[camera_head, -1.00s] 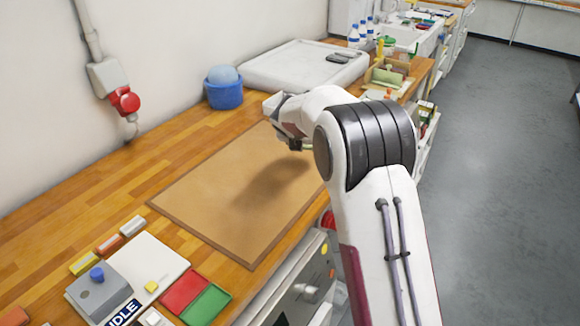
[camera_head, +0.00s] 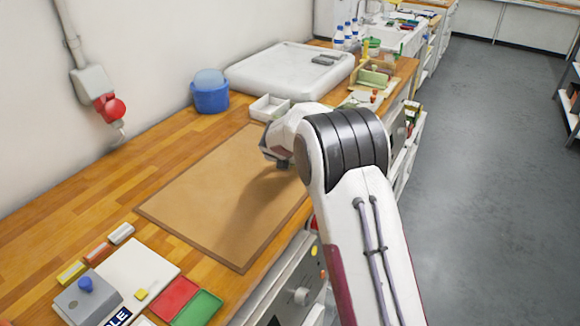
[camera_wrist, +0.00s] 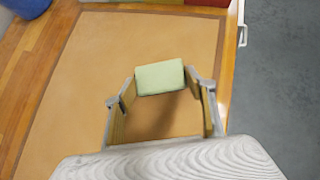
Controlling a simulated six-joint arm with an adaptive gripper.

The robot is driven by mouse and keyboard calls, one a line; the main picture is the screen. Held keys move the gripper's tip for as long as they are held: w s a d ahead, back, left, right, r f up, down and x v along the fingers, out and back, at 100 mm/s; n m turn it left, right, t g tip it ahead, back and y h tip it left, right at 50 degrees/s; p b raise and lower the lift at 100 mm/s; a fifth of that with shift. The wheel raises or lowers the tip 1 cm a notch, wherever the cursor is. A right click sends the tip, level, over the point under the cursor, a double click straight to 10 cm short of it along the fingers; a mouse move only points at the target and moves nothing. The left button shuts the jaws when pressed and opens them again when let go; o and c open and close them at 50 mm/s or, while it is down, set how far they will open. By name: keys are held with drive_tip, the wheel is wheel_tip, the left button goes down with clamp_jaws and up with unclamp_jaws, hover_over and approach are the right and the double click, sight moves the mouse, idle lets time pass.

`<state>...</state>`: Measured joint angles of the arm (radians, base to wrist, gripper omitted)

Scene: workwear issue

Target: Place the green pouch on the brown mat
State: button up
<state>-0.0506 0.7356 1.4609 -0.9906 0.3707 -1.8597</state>
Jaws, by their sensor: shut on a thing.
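The green pouch (camera_wrist: 160,77) shows in the wrist view as a pale green block between the fingertips of my gripper (camera_wrist: 161,86). My gripper is shut on it. The brown mat (camera_head: 200,200) lies flat on the wooden bench, and in the wrist view the mat (camera_wrist: 75,110) spreads below the pouch. My gripper (camera_head: 277,160) is over the far right part of the mat in the head view, with a shadow on the mat beside it. The arm hides the pouch in the head view. I cannot tell how high it is above the mat.
A white tray (camera_head: 270,108) stands just beyond the mat's far edge. A blue tub (camera_head: 210,97) is at the wall side. Red (camera_head: 174,298) and green (camera_head: 197,308) trays lie near the mat's near edge. Most of the mat is bare.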

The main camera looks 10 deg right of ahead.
drive_tip(key=shift+f, duration=1.55)
drive_tip(key=shift+f, duration=0.15)
drive_tip(key=o, duration=1.1)
drive_tip(key=shift+s+r, duration=0.1)
drive_tip(key=shift+r, duration=0.15)
drive_tip(key=v, duration=1.1)
drive_tip(key=shift+s+r, duration=0.25)
drive_tip(key=shift+r, duration=0.05)
drive_tip(key=shift+a, duration=0.15)
